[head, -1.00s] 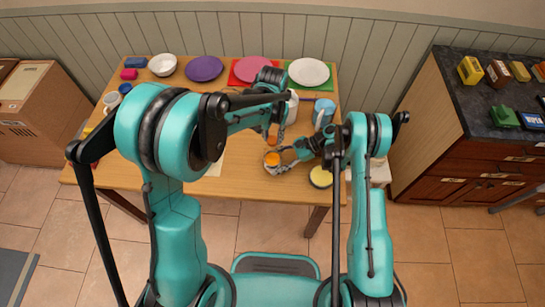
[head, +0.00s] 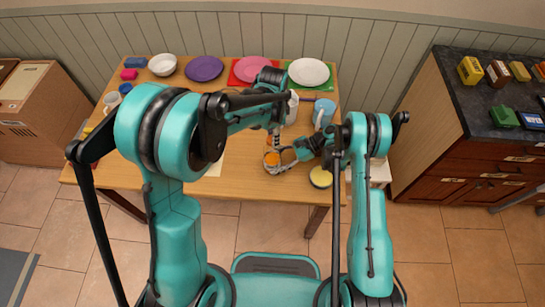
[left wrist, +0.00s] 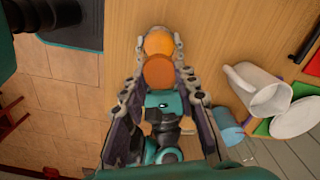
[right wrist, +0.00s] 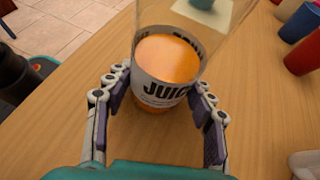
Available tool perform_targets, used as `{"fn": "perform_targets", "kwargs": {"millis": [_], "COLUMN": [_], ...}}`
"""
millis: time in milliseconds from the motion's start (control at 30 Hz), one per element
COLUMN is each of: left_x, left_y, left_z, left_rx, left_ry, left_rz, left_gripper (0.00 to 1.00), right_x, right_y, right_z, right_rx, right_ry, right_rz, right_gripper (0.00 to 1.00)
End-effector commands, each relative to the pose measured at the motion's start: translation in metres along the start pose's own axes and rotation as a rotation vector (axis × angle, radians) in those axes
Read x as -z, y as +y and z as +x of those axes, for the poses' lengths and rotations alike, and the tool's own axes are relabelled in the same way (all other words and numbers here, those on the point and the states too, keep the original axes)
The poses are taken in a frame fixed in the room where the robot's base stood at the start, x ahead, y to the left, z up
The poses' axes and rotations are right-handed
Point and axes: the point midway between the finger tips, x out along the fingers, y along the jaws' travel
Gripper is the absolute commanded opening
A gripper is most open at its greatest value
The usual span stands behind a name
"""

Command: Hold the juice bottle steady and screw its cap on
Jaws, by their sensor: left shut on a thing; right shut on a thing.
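The juice bottle (right wrist: 165,85) is clear, with orange juice and a white label reading "JUICE". It stands upright on the table, and its top lies outside the right wrist view. My right gripper (right wrist: 160,105) is shut on its lower body; in the head view the bottle (head: 272,160) shows at the table's front half. My left gripper (left wrist: 158,80) is shut on the orange-brown cap (left wrist: 158,72). The bottle's orange juice (left wrist: 158,42) shows just past the cap in the left wrist view. I cannot tell whether the cap touches the bottle's mouth.
A yellow-topped round item (head: 320,177) is near the table's front right edge. Plates and a white bowl (head: 162,65) line the back. The front middle of the table (head: 235,170) is clear.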

Motion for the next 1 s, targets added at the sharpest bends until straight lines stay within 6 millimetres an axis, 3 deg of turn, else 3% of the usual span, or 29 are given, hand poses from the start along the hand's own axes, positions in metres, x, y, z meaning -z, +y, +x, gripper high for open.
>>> {"fn": "perform_targets", "kwargs": {"millis": [600, 867, 900, 967, 1000], "left_x": [-0.0017, -0.0015, -0.0015, -0.0013, -0.0012], "left_y": [-0.0032, -0.0034, -0.0034, -0.0033, -0.003], "left_z": [0.0, 0.0, 0.0, 0.0001, 0.0001], "left_rx": [0.006, 0.007, 0.007, 0.006, 0.006], "left_ry": [-0.005, -0.005, -0.005, -0.005, -0.004], "left_rz": [0.66, 0.717, 0.716, 0.716, 0.716], "left_gripper": [0.0, 0.0, 0.32, 0.47, 0.47], "right_x": [0.0008, 0.0008, 0.0008, 0.0008, 0.0008], "right_y": [0.0018, 0.0021, 0.0021, 0.0021, 0.0019], "right_z": [-0.0004, -0.0003, -0.0003, -0.0003, -0.0003], "right_rx": [-0.004, -0.005, -0.005, -0.005, -0.004], "right_ry": [0.001, 0.001, 0.001, 0.001, 0.001], "right_rz": [-0.002, -0.002, -0.002, -0.002, -0.002], "right_gripper": [0.03, 0.03, 0.03, 0.03, 0.03]}}
